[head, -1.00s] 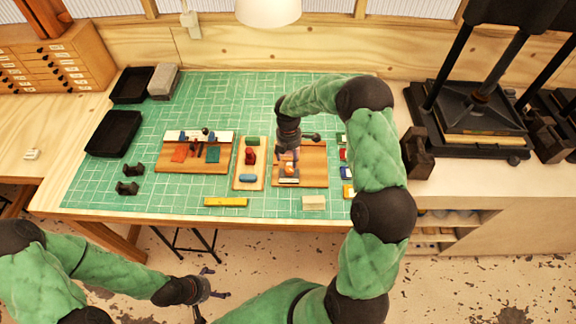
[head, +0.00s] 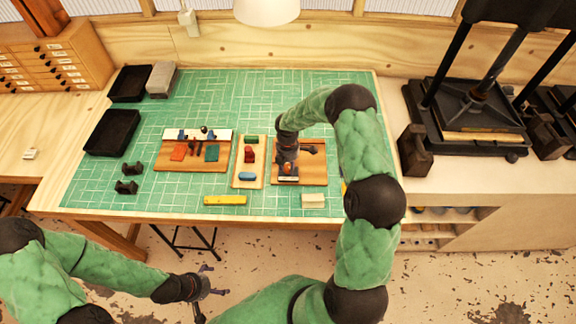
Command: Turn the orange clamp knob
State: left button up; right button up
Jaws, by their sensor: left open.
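My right gripper (head: 287,166) points down over the right-hand wooden board (head: 315,176), low and close to the small fixture on it. I cannot tell its fingers apart, nor whether it touches anything. The orange clamp knob is not clearly visible; my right gripper and wrist cover that part of the board. A pale block with a dark part (head: 288,179) shows just below the gripper. My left gripper (head: 215,281) is open and empty, in front of the table and away from the boards.
On the green mat (head: 120,185), a narrow board (head: 241,181) and a wider board with coloured pieces (head: 190,165) lie left of my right gripper. A yellow bar (head: 225,200) and a cream block (head: 313,199) lie in front. Black trays (head: 112,132) and a heavy press (head: 475,115) flank the area.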

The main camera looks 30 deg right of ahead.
jog(key=c, duration=0.3)
jog(key=shift+c, duration=0.2)
